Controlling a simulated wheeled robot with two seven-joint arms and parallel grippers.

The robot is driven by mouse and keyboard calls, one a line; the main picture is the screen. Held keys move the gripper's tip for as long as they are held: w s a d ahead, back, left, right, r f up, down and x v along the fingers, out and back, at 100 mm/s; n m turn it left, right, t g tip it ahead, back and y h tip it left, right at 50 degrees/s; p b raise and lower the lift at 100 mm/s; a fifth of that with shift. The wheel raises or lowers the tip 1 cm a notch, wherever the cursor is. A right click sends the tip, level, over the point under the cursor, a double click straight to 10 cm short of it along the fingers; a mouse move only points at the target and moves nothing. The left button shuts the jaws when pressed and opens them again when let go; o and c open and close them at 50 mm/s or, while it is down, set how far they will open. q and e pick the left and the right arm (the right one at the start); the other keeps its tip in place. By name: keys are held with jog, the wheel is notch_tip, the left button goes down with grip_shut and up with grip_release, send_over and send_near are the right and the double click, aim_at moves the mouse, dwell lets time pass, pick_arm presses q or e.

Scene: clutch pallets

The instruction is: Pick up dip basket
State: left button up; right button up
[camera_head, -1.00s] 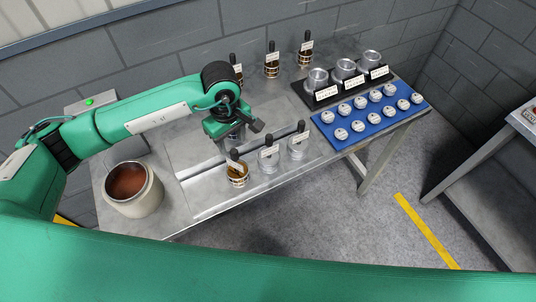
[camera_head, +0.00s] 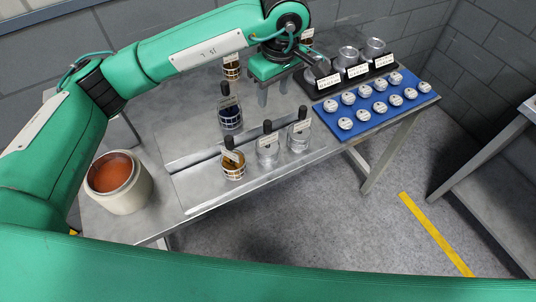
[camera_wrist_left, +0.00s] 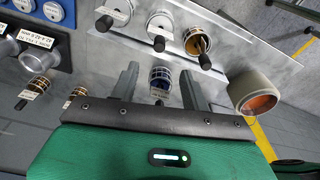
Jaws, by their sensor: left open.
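Several small dip baskets with black handles and white tags stand on the metal table. A dark blue one (camera_head: 230,117) stands alone mid-table. The front row has an amber one (camera_head: 233,169) and two clear ones (camera_head: 267,155) (camera_head: 299,138). At the back, one basket (camera_head: 231,71) shows left of my arm; another is partly hidden behind it. My left gripper (camera_head: 285,90) is open and empty, right of the blue basket. In the left wrist view the blue basket (camera_wrist_left: 161,77) appears between the open fingers (camera_wrist_left: 158,86), apart from them. My right gripper is not in view.
A cream pot (camera_head: 120,184) with reddish-brown contents stands at the table's left. A blue mat (camera_head: 372,128) with several silver lids and a black rack (camera_head: 326,89) of metal cups are at the right. A grey wall stands behind.

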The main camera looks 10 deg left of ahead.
aim_at(268, 121)
pick_arm(q)
jog(key=f+p, duration=0.1)
jog(key=f, duration=0.1)
jog(key=f+p, duration=0.1)
jog(key=f, duration=0.2)
jog(key=f+p, duration=0.1)
jog(key=f, duration=0.2)
jog(key=shift+w+a+f, duration=0.1)
jog(key=shift+w+a, duration=0.25)
jog(key=f+p, duration=0.3)
jog(key=f, duration=0.1)
jog(key=shift+w+a, duration=0.35)
jog(key=shift+a, duration=0.05)
jog(key=shift+w+f, duration=0.1)
jog(key=shift+f, duration=0.5)
grip_shut()
jog(key=shift+w+r, duration=0.15)
jog(key=shift+r, duration=0.05)
